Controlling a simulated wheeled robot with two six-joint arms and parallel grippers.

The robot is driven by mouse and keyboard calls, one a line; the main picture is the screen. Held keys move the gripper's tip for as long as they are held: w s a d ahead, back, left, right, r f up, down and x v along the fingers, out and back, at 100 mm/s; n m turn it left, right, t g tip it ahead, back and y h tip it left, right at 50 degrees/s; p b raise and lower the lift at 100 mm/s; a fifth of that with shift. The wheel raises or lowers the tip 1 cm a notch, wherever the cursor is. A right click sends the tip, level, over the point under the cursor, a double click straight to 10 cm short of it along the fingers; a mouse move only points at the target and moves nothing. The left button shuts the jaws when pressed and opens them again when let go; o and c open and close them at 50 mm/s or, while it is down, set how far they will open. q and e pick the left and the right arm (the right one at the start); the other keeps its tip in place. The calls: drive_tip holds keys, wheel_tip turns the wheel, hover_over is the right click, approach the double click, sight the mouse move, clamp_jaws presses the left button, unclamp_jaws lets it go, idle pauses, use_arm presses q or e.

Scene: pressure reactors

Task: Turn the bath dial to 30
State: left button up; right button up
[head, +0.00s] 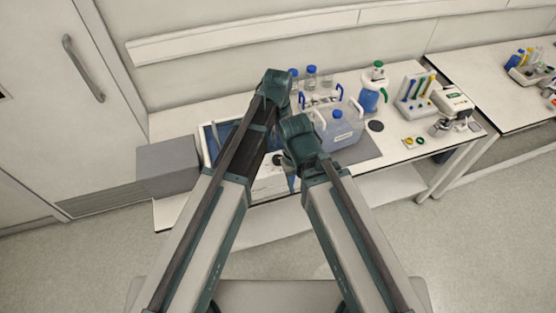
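The bath, a white box with a blue inside, stands on the bench behind my arms. Its rim (203,147) shows left of my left arm, and part of its white front (270,187) shows between my arms. I cannot make out the dial or its setting. A small dark part shows between my arms above the white front, and I cannot tell whether it is my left gripper or part of the bath. My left arm reaches across the bath. My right arm ends right of the bath, with its gripper hidden behind its own links. No fingertips can be made out.
A grey box (167,167) is left of the bath. Blue-capped bottles (311,77), a blue wash bottle (370,97), a tube rack (415,95) and a white instrument (453,103) stand farther along.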

sight(278, 158)
use_arm(q)
wheel_tip(278, 158, down, 10)
drive_tip(key=b, duration=0.9)
clamp_jaws()
